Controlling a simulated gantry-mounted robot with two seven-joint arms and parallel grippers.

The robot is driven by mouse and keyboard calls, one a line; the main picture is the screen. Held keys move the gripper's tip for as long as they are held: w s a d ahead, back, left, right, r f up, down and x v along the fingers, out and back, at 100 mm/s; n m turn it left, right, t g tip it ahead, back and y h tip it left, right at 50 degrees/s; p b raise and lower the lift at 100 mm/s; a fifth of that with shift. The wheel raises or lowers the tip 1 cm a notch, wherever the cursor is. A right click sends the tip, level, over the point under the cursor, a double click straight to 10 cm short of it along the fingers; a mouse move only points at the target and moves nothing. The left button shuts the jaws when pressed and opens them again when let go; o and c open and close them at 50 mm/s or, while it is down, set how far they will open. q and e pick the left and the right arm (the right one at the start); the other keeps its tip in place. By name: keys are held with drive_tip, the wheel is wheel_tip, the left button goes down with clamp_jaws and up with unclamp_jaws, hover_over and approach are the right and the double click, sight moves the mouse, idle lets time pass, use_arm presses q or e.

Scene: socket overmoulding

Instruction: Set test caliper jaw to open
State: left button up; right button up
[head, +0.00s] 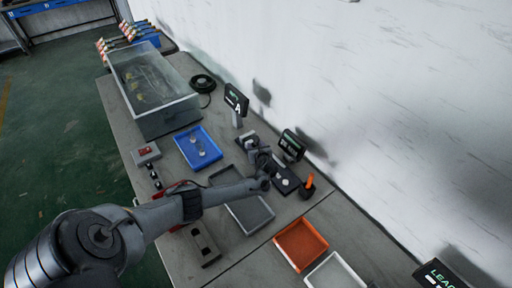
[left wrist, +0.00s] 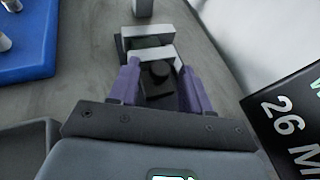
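The test caliper (head: 249,143) is a small grey and black device on the bench, beside the base of a display. In the left wrist view its pale grey jaw bars (left wrist: 150,54) lie across a dark body, with a black round knob (left wrist: 160,70) on a dark block nearer me. My left gripper (head: 266,168) reaches in over the caliper. In the left wrist view its two purple fingers (left wrist: 160,82) are spread apart, one on each side of the dark block. I cannot tell whether they touch it. The right gripper is not in view.
Displays (head: 292,145) and (left wrist: 295,122) stand close to the gripper. A blue tray (head: 185,146) with small pale parts, a grey tray (head: 240,222), an orange tray (head: 300,243) and a clear tank (head: 165,112) share the bench. The wall (head: 350,90) bounds the right side.

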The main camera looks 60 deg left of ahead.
use_arm(q)
clamp_jaws()
drive_tip(key=d+p, duration=0.4)
drive_tip(key=d, duration=0.1)
drive_tip(key=shift+w+d+r+p, duration=0.15)
drive_tip(key=shift+w+d+p, duration=0.05)
drive_tip(key=shift+d+p, duration=0.2)
drive_tip(key=shift+a, duration=0.1)
drive_tip(key=shift+c, duration=0.4)
unclamp_jaws()
drive_tip(key=shift+o, duration=1.1)
drive_tip(key=shift+d, duration=0.2)
drive_tip(key=shift+a, duration=0.1)
